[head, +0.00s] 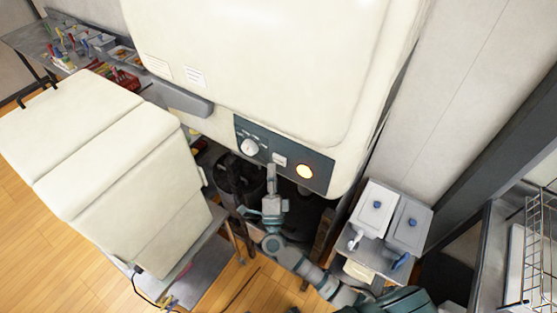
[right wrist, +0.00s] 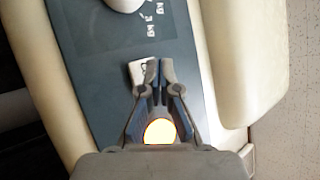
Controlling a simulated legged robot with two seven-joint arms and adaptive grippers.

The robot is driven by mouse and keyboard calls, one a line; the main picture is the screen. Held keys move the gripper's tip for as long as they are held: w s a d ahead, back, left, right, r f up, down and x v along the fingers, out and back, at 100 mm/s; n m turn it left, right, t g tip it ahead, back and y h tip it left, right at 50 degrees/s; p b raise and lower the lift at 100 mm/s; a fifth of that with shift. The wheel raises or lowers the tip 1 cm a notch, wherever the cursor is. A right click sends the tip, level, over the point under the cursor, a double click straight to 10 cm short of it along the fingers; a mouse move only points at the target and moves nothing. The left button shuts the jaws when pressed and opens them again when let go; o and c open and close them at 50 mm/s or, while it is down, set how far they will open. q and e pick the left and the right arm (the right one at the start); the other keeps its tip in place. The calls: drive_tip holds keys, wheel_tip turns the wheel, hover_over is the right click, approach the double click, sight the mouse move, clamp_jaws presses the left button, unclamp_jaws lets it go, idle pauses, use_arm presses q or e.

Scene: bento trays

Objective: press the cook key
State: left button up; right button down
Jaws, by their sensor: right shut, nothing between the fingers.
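A dark control panel (head: 235,128) runs along the lower front of the big cream cooker (head: 260,70). A small white rectangular key (head: 280,159), likely the cook key, sits on it between a round white knob (head: 249,147) and a glowing round lamp (head: 305,171). My right gripper (head: 271,168) is shut and empty, its tips just below and beside the key. In the right wrist view the fingertips (right wrist: 160,68) partly cover the key (right wrist: 138,72); whether they touch it I cannot tell. The lamp (right wrist: 159,130) glows between the fingers. My left gripper is not in view.
A cream cabinet (head: 100,150) stands at the left. Right of the cooker is a small stand with lidded containers (head: 375,208). A wire rack (head: 538,240) is at the far right. A shelf with trays and bottles (head: 90,45) is at the back left.

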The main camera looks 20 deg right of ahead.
drive_tip(key=shift+s+a, duration=0.75)
drive_tip(key=shift+a, duration=0.25)
drive_tip(key=shift+s+a, duration=0.75)
drive_tip(key=shift+a, duration=0.2)
